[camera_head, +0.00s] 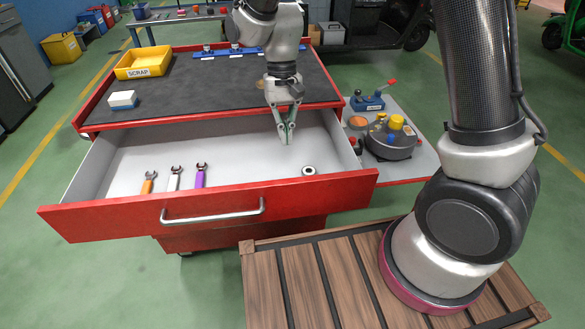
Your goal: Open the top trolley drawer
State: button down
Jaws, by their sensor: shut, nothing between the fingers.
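The red top trolley drawer (318,194) is pulled well out from the trolley (98,112). Its pale interior shows. Its silver bar handle (212,217) is on the front panel. Inside lie an orange wrench (147,186), a silver-handled wrench (174,180) and a purple wrench (200,177) at the left, and a small ring-shaped part (309,171) at the right. My gripper (285,140) points down over the back right part of the drawer, apart from the handle. It is shut and empty. Whether it touches anything in the drawer cannot be told.
On the trolley top stand a yellow SCRAP bin (143,64), a white and blue block (123,99) and a blue rail (220,53). A grey side shelf (415,165) at the right holds a round device (390,142) and a blue tool with a red lever (367,103).

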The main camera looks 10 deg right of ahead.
jog(key=x, duration=0.9)
jog(key=shift+s+f, duration=0.2)
jog(key=shift+f, duration=0.1)
jog(key=s, duration=0.2)
jog(key=shift+s+a+f, duration=0.1)
jog(key=shift+s+f, duration=0.05)
jog(key=shift+s, duration=0.9)
